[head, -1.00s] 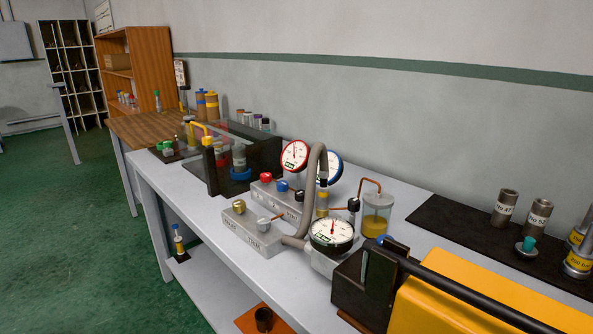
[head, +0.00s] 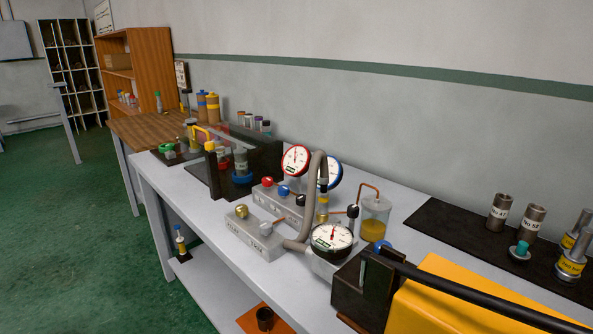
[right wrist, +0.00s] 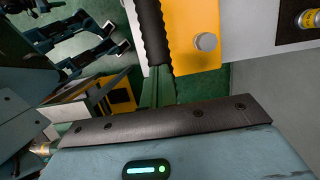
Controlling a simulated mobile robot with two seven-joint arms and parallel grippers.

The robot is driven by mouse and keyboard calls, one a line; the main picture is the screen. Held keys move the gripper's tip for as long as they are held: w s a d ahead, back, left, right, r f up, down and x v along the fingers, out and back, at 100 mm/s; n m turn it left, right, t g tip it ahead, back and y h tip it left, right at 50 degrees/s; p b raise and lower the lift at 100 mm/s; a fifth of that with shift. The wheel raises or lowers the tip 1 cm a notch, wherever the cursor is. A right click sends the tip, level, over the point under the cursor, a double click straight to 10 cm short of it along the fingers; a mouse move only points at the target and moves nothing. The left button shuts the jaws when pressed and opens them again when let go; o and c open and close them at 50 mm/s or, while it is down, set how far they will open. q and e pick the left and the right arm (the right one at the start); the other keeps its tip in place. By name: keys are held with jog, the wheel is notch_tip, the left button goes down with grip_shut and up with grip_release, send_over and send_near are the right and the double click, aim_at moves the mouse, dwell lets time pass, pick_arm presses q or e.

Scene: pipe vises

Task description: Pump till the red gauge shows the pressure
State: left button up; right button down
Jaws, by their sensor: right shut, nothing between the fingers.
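The red-rimmed gauge (head: 295,160) stands on a grey valve block (head: 283,204) in the head view; its needle is too small to read. A blue-rimmed gauge (head: 335,172) is partly hidden behind it. A black-rimmed gauge (head: 332,237) faces up nearer the front. The yellow pump (head: 450,300) with its long black lever (head: 480,290) fills the lower right. In the right wrist view, my right gripper (right wrist: 158,78) is shut and empty, close to the ribbed black lever grip (right wrist: 150,30); contact is unclear. My left gripper (right wrist: 112,42) shows there, fingers apart.
A clear jar of amber fluid (head: 375,220) stands behind the black gauge. A black mat (head: 450,222) with metal cylinders lies at the right. A clear-shielded fixture (head: 255,168) stands farther back.

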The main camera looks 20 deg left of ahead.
jog(key=shift+r, duration=0.1)
pick_arm(q)
jog(key=r+p, duration=0.1)
jog(key=w+r+p, duration=0.1)
jog(key=shift+w+r, duration=0.3)
jog(key=shift+r, duration=0.1)
pick_arm(e)
notch_tip(320, 180, up, 7)
jog(key=a, duration=0.1)
jog(key=shift+w+a, duration=0.4)
jog(key=shift+w, duration=0.05)
pick_arm(q)
jog(key=w+r+t+p, duration=0.1)
jog(key=w+r+p, duration=0.1)
jog(key=shift+w+r, duration=0.1)
jog(key=shift+r, duration=0.25)
pick_arm(e)
jog(key=v, duration=0.3)
jog(key=a+v, duration=0.1)
jog(key=shift+w+d+r, duration=0.1)
jog(key=shift+w+r, duration=0.15)
jog(key=shift+r, duration=0.15)
